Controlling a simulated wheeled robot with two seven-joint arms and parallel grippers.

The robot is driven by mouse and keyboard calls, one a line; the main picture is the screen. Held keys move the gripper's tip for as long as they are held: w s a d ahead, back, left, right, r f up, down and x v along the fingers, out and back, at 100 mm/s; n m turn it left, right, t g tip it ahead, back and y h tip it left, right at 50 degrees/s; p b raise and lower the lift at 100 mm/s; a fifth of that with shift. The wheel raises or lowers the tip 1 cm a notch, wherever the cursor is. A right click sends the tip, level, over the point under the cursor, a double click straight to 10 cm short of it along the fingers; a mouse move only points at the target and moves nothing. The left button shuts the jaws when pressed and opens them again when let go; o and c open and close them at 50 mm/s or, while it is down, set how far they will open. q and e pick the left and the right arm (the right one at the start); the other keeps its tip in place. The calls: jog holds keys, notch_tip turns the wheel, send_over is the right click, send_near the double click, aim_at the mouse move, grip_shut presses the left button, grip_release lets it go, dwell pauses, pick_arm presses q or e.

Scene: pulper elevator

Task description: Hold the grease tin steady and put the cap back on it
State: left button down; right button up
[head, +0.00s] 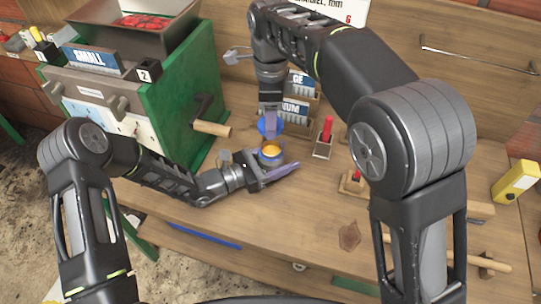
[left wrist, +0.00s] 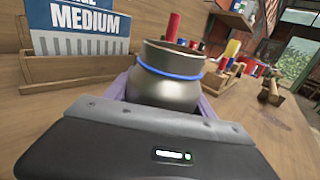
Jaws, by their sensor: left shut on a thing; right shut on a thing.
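The grease tin (head: 272,160) is a small grey metal pot with a blue band and orange-yellow grease showing in its open mouth. It stands upright on the bench, and its grey body fills the middle of the left wrist view (left wrist: 165,90). My left gripper (head: 266,167) is shut around the tin's body, with a purple finger on either side. My right gripper (head: 269,117) points down and is shut on the blue cap (head: 264,127). The cap is apart from the tin, appearing just above its mouth in the head view. The left wrist view does not show the cap.
A red-handled tool in a wooden holder (head: 322,148) stands close right of the tin. Wooden card boxes (head: 298,108) stand behind. The green machine (head: 170,95) with its wooden crank handle (head: 212,128) is at left. The front bench is mostly clear.

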send_over(271, 153)
jog(key=shift+f, duration=2.45)
jog(key=shift+f, duration=0.9)
jog(key=shift+f, duration=0.55)
